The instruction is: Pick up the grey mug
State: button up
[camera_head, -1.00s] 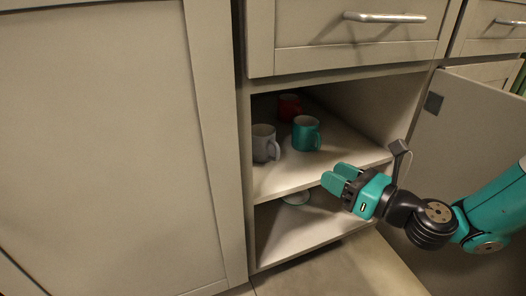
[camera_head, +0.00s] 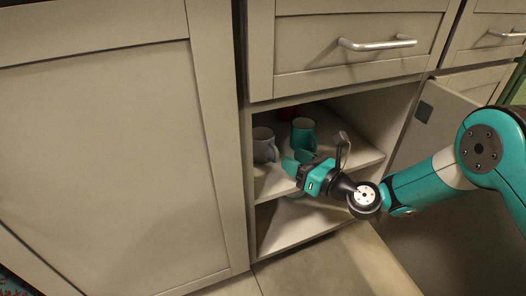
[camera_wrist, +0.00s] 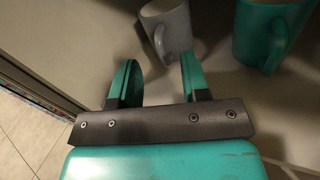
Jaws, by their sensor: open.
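The grey mug (camera_head: 264,146) stands upright at the left of the upper shelf in the open cabinet, its handle toward the right. In the wrist view the grey mug (camera_wrist: 172,27) is at the top, just beyond the fingers, with its handle on the left side. My gripper (camera_head: 297,160) is open and empty at the shelf's front, to the right of and in front of the grey mug. In the wrist view my gripper (camera_wrist: 157,80) has its two teal fingers apart, short of the mug and not around it.
A teal mug (camera_head: 304,133) stands right of the grey mug, close to my right finger's side in the wrist view (camera_wrist: 268,32). The cabinet's left frame (camera_head: 246,190) is close to the grey mug. The open door (camera_head: 437,125) is at the right.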

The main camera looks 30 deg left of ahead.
aim_at(276, 150)
jog(key=shift+w+a, duration=0.2)
jog(key=shift+a, duration=0.45)
jog(key=b+x, duration=0.3)
jog(key=x, duration=0.1)
jog(key=shift+a+f+b, duration=0.15)
jog(key=shift+f+b, duration=0.1)
jog(key=shift+b, duration=0.1)
jog(key=shift+w+a+r, duration=0.15)
jog(key=shift+a, duration=0.3)
grip_shut()
